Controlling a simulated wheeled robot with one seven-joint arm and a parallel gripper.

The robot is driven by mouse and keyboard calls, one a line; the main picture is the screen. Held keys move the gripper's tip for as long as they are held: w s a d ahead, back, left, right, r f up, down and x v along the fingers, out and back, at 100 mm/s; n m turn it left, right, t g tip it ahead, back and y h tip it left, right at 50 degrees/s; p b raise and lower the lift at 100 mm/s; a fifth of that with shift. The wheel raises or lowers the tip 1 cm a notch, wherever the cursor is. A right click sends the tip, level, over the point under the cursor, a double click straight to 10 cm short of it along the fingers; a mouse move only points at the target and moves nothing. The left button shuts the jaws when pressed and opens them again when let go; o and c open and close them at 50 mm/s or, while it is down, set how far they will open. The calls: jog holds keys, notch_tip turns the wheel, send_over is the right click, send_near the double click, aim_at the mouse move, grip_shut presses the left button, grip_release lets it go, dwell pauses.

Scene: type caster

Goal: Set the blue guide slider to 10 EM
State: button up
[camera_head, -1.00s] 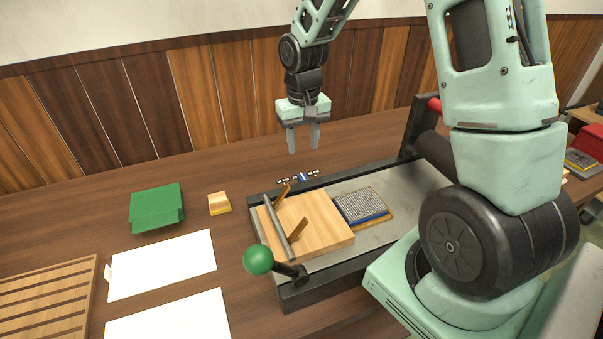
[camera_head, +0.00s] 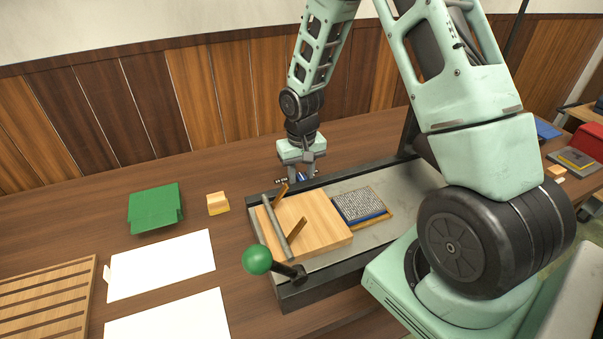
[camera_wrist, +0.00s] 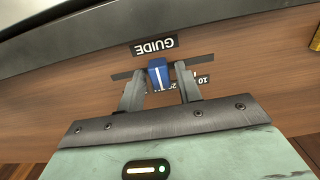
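The blue guide slider (camera_wrist: 158,72) has a white line and sits on a dark track in the wrist view. It shows small and partly hidden between the fingers in the head view (camera_head: 303,177). My gripper (camera_wrist: 160,75) is open, with one finger on each side of the slider and small gaps visible. In the head view my gripper (camera_head: 302,176) points down behind the press. An upside-down GUIDE label (camera_wrist: 154,46) lies beside the track. A label reading 10 (camera_wrist: 202,81) is right of the right finger; another number label is partly hidden behind the fingers.
The press bed's dark rail (camera_head: 345,176) runs close by the gripper. On the bed are a wooden block (camera_head: 315,222) with a grey bar and a blue-edged type block (camera_head: 360,205). A green-knobbed lever (camera_head: 257,259) stands in front. A green object (camera_head: 155,208) and white sheets (camera_head: 162,262) lie left.

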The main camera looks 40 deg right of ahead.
grip_shut()
jog(key=shift+w+a, duration=0.25)
jog(key=shift+a, duration=0.55)
jog(key=shift+w+a, duration=0.25)
jog(key=shift+a, duration=0.5)
jog(key=shift+w+a, duration=0.25)
jog(key=shift+a, duration=0.55)
jog(key=shift+o, duration=1.5)
grip_release()
jog(key=shift+a, duration=0.1)
jog(key=shift+r, duration=0.1)
notch_tip(320, 180, up, 17)
jog(key=b, duration=0.1)
jog(key=shift+r, duration=0.15)
